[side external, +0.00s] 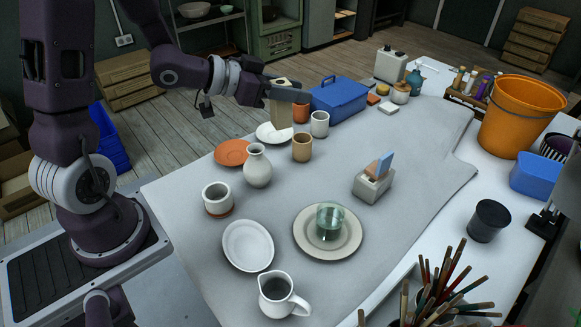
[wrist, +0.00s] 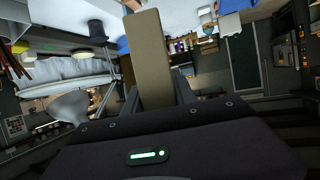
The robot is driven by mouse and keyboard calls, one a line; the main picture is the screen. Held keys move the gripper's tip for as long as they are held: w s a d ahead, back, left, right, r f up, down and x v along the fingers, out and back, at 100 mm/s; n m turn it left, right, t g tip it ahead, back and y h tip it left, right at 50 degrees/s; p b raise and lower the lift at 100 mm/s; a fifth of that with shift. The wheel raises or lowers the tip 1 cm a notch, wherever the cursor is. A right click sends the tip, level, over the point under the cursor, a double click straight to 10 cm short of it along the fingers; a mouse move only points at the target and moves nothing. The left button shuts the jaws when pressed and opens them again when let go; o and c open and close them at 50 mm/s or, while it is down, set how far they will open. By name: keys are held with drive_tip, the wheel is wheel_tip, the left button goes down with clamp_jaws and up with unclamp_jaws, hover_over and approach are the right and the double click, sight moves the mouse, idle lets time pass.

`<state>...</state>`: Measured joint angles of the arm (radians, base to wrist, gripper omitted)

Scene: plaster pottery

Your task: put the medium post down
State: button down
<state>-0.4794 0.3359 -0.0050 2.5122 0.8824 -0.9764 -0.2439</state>
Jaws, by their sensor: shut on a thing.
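The medium post, a plain beige block, is upright in my gripper (side external: 287,93) in the side external view (side external: 281,113). My gripper is shut on it near its upper part. The post is over the far left part of the table, by a white plate (side external: 268,134); I cannot tell whether its lower end touches anything. In the wrist view the post (wrist: 150,55) stretches away between my gripper's two dark fingers (wrist: 158,92).
An orange cup (side external: 301,115), a white cup (side external: 319,124) and a tan cup (side external: 302,147) stand close to the post. A blue toolbox (side external: 340,100) is behind them. A vase (side external: 258,168) and an orange plate (side external: 231,153) are nearer. The grey cloth's right middle (side external: 425,165) is clear.

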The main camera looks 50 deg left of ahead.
drive_tip(key=w+a+f+n+y, duration=0.2)
drive_tip(key=w+a+n+y, duration=0.55)
drive_tip(key=a, duration=0.45)
drive_tip(key=s+a+f+n+g+y, duration=0.2)
drive_tip(key=a+f+n+g+y, duration=0.15)
drive_tip(key=a, duration=0.35)
drive_tip(key=s+a+f+n+g+y, duration=0.25)
drive_tip(key=a+n+g+y, duration=0.2)
drive_tip(key=a, duration=0.25)
drive_tip(key=s+a+f+n+g+y, duration=0.25)
drive_tip(key=s+f+n+g, duration=0.45)
drive_tip(key=s, duration=0.4)
drive_tip(key=s+d+f+n+g+h, duration=0.2)
drive_tip(key=s+n+g, duration=0.2)
drive_tip(key=s, duration=0.2)
drive_tip(key=s+d+f+n+g+h, duration=0.1)
drive_tip(key=s+d+n+g+h, duration=0.1)
drive_tip(key=s+n+g, duration=0.3)
drive_tip(key=shift+m+t, duration=0.55)
drive_tip(key=shift+t, duration=0.25)
drive_tip(key=shift+s+d+f, duration=0.1)
drive_tip(key=shift+s+f, duration=0.1)
drive_tip(key=shift+f, duration=0.85)
drive_tip(key=shift+s+a+f, duration=0.1)
drive_tip(key=shift+s+f, duration=0.15)
drive_tip(key=shift+f, duration=0.85)
drive_tip(key=shift+s+d+f, duration=0.1)
drive_tip(key=shift+s+f, duration=0.1)
drive_tip(key=shift+f, duration=0.85)
drive_tip(key=shift+f, duration=0.55)
